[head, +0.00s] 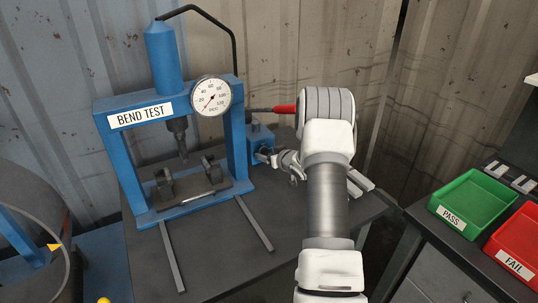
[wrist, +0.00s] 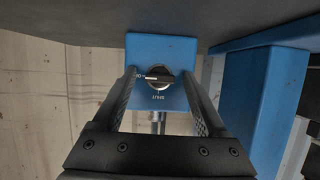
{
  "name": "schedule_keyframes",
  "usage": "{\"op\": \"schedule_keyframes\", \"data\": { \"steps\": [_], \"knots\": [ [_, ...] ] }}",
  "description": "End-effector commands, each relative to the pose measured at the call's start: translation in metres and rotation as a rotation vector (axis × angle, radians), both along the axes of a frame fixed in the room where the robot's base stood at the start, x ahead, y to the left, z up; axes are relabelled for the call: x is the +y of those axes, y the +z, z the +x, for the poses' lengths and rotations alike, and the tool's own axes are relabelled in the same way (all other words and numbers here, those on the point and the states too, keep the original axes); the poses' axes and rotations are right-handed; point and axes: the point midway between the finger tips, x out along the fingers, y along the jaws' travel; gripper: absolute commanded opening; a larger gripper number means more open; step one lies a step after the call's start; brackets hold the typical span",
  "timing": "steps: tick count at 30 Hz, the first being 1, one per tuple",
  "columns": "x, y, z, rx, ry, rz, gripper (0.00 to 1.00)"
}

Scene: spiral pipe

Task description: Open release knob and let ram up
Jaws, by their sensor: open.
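The release knob (wrist: 160,77) is a round metal dial with a bar grip on the blue pump block (wrist: 157,47). Its bar lies about level in the wrist view, with small lettering to the left, partly hidden, and below. My gripper (wrist: 160,73) is open, one finger on each side of the knob; I cannot tell whether they touch it. In the head view my gripper (head: 287,161) is at the pump (head: 260,140), right of the blue BEND TEST press (head: 240,150). The ram (head: 180,138) points down above the two supports (head: 165,188), its tip apart from them.
A round gauge (head: 210,97) is on the press. A red-gripped pump handle (head: 284,109) shows behind my arm. Green PASS (head: 453,217) and red FAIL (head: 505,262) trays stand at right. A round drum (head: 25,165) is at left. The table front (head: 225,270) is mostly clear.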

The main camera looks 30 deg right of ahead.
Motion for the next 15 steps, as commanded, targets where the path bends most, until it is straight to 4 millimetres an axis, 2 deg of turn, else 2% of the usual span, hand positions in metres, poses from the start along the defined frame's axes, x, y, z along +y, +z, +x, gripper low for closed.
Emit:
{"op": "schedule_keyframes", "data": {
  "steps": [4, 8, 15],
  "knots": [
    [0.0, 0.003, -0.005, 0.001, -0.001, 0.0, 0.75],
    [0.0, 0.009, -0.02, 0.001, -0.001, -0.002, 0.75],
    [0.002, 0.029, -0.067, 0.0, -0.004, -0.002, 0.75]
  ]
}}
